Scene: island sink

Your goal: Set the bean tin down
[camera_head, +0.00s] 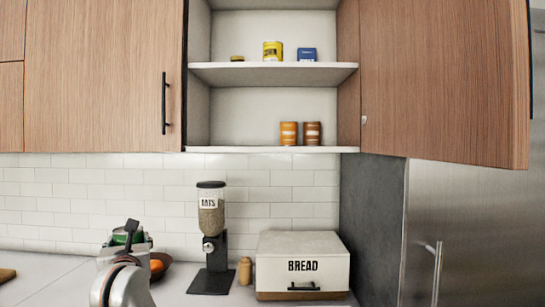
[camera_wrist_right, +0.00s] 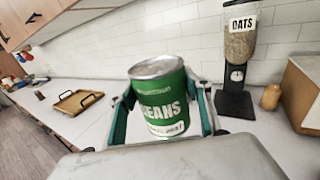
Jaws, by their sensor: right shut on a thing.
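The green bean tin (camera_wrist_right: 160,95), with a silver lid and white lettering, stands nearly upright between the fingers of my right gripper (camera_wrist_right: 166,108) in the right wrist view. The fingers are closed on its sides. In the head view the gripper (camera_head: 126,236) is at the lower left, and only a bit of the tin's green (camera_head: 120,239) shows behind it. Whether the tin's base touches the counter is hidden. My left gripper is in neither view.
An oats dispenser (camera_head: 211,215), small wooden shaker (camera_head: 245,270) and bread box (camera_head: 303,265) stand right of the gripper. A bowl with orange fruit (camera_head: 157,265) is close beside it. A wooden tray (camera_wrist_right: 77,102) lies on the counter (camera_wrist_right: 60,125). The open cupboard shelves (camera_head: 270,75) hold several tins.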

